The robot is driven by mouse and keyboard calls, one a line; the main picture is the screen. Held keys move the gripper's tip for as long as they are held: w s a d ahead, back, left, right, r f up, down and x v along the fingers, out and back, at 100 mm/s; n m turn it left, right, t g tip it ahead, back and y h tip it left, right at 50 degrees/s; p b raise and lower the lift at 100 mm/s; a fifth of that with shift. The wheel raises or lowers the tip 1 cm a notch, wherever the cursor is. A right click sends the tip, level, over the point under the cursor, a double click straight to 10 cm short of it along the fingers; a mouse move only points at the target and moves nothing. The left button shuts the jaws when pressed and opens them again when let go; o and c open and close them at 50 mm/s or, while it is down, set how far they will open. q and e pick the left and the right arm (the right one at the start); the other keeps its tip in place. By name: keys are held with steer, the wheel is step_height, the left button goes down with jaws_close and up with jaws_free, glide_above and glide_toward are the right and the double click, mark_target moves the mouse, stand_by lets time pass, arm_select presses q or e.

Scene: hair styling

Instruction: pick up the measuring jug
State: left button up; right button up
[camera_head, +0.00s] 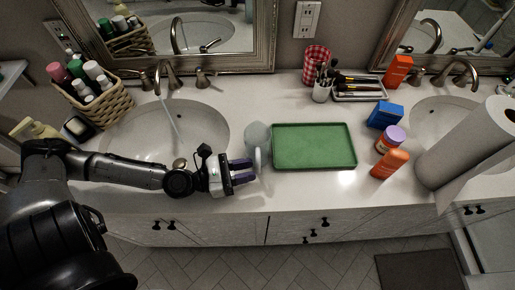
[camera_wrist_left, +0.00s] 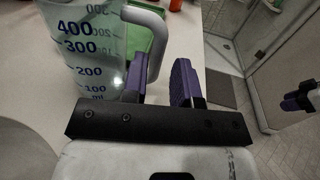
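The measuring jug (camera_head: 256,133) is clear with blue volume marks. It stands upright on the counter between the left sink and the green tray. In the left wrist view the jug (camera_wrist_left: 85,45) is close at the upper left, with its pale handle (camera_wrist_left: 156,40) towards my fingers. My left gripper (camera_head: 243,172) is open at the handle. In the wrist view its purple fingers (camera_wrist_left: 160,82) are apart, with the handle's lower end seen between them; contact is unclear. Part of what looks like my right gripper (camera_wrist_left: 300,97) shows at the wrist view's right edge, its opening unclear.
The green tray (camera_head: 314,146) lies empty right of the jug. An orange bottle (camera_head: 390,163), a purple-lidded jar (camera_head: 390,138), a blue box (camera_head: 384,115) and a paper roll (camera_head: 468,150) stand farther right. The left sink (camera_head: 165,130) is behind my left arm.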

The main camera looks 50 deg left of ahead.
arm_select(q)
steer(key=shift+w, duration=0.1)
steer(key=shift+w+d+r+p, duration=0.1)
steer(key=shift+w+p, duration=0.15)
steer(key=shift+p, duration=0.05)
steer(key=p+x, duration=0.2)
steer(key=x, duration=0.1)
steer(key=shift+w, duration=0.15)
steer(key=shift+w+d, duration=0.25)
steer(key=shift+w, duration=0.15)
steer(key=shift+w+d+f, duration=0.1)
steer(key=shift+f, duration=0.15)
jaws_close()
